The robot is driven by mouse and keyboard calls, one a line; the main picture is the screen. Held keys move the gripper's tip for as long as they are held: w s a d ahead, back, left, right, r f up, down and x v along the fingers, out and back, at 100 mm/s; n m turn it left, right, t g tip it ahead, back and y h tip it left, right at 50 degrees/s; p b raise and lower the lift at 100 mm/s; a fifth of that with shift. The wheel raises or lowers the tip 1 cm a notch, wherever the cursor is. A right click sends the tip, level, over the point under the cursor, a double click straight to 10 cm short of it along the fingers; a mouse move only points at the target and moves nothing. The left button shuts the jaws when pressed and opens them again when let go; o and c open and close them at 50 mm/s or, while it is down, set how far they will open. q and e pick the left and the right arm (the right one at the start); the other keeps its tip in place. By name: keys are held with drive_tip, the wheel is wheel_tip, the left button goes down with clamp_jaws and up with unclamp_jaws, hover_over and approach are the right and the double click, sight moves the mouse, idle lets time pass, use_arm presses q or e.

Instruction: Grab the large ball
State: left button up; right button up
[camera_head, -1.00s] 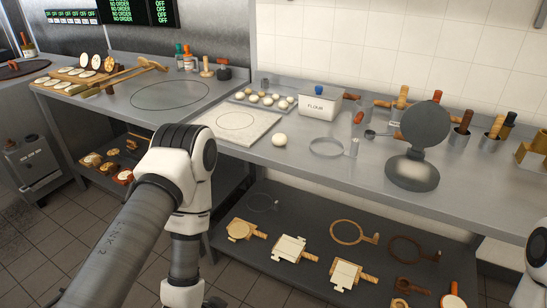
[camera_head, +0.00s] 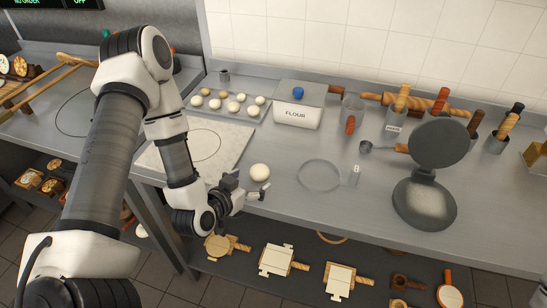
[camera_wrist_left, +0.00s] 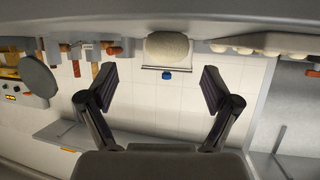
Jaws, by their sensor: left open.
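The large ball (camera_head: 260,172) is a pale, round dough ball on the steel counter, just right of the white marbled board. It is bigger than the small balls in the tray. My left gripper (camera_head: 249,185) is open and low at the counter's front edge, with its fingers pointing toward the ball. In the left wrist view, which is upside down, the ball (camera_wrist_left: 167,47) appears ahead, between the two spread fingers of the gripper (camera_wrist_left: 159,80). The fingers look apart from it, with nothing between them. My right gripper is not in view.
A tray of several small balls (camera_head: 227,103) and a flour container (camera_head: 298,107) stand behind. The marbled board (camera_head: 178,156) lies left. A lower shelf holds several wooden tools.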

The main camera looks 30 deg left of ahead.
sight(264, 168)
use_arm(q)
drive_tip(key=shift+w+a+f, duration=0.2)
drive_tip(key=shift+w, duration=0.35)
drive_tip(key=shift+w+a+f, duration=0.1)
drive_tip(key=shift+w+a, duration=0.05)
drive_tip(key=shift+w, duration=0.05)
drive_tip(key=shift+w+a+f+p, duration=0.1)
drive_tip(key=shift+w+a+p, duration=0.05)
drive_tip(key=shift+w+p, duration=0.8)
drive_tip(key=x, duration=0.3)
drive_tip(key=shift+f, duration=0.2)
drive_tip(key=shift+w+f, duration=0.15)
drive_tip(key=shift+w, duration=0.05)
drive_tip(key=shift+s, duration=0.2)
drive_tip(key=shift+c, duration=1.3)
drive_tip(key=shift+s, duration=0.1)
drive_tip(key=c, duration=1)
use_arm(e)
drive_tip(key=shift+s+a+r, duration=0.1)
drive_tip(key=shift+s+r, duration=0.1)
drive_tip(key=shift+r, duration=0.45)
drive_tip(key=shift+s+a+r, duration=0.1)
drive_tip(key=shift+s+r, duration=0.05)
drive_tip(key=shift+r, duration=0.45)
